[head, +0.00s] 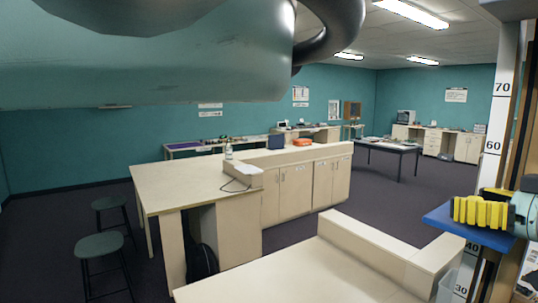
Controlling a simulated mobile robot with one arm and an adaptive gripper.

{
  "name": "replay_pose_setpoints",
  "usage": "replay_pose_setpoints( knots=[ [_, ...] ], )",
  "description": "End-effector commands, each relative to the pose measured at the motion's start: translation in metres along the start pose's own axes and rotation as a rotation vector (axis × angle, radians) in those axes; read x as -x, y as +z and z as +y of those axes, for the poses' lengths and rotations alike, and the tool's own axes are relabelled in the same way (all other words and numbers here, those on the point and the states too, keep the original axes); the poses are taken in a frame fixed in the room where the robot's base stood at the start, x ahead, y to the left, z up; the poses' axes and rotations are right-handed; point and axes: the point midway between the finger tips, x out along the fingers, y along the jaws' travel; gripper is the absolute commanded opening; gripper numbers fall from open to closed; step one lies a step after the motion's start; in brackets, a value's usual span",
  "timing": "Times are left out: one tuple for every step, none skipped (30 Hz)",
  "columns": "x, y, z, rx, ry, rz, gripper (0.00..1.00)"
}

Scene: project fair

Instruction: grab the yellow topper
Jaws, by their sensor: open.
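A yellow ribbed block (480,211), which looks like the yellow topper, sits on a blue board (468,232) at the right edge. A grey-green rounded object (525,212) stands against its right side and is cut off by the frame edge. I cannot tell what that object is. A large grey part of my own arm crosses the top left, close to the camera. My gripper does not show in the head view, so its place relative to the yellow block is hidden.
A white upright post (497,125) marked with numbers stands behind the board. A pale counter (300,275) is in front, with an L-shaped bench (190,180) beyond it. Stools (101,245) stand at left. Dark floor is open at the middle right.

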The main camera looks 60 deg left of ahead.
Motion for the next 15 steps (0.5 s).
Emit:
replay_pose_setpoints(
  knots=[
    [-0.0003,0.0,-0.0003,0.0,-0.001,0.0,0.69],
    [-0.0003,0.0,-0.0003,0.0,-0.001,0.0,0.66],
    [-0.0002,0.0,-0.0003,0.0,-0.001,0.0,0.62],
    [-0.0002,0.0001,-0.0003,0.0,-0.001,0.0,0.59],
    [-0.0001,0.0001,-0.0002,-0.001,-0.001,0.0,0.56],
    [-0.0001,0.0,-0.0002,0.0,-0.001,0.0,0.52],
    [0.0,0.0,-0.0002,-0.001,-0.001,0.0,0.49],
    [0.0,0.0,-0.0001,-0.001,-0.001,0.0,0.46],
    [0.0001,0.0,-0.0001,-0.001,-0.001,0.0,0.41],
    [0.0001,0.0,-0.0001,-0.001,-0.001,0.0,0.38],
    [0.0002,0.0,-0.0001,-0.001,0.0,0.0,0.35],
    [0.0003,0.0001,0.0,-0.001,0.0,0.0,0.31],
    [0.0003,0.0001,0.0,-0.001,0.0,0.0,0.28],
    [0.0004,0.0001,0.0001,-0.001,0.0,0.0,0.25],
    [0.0004,0.0001,0.0001,-0.001,0.0,0.0,0.21]
  ],
)
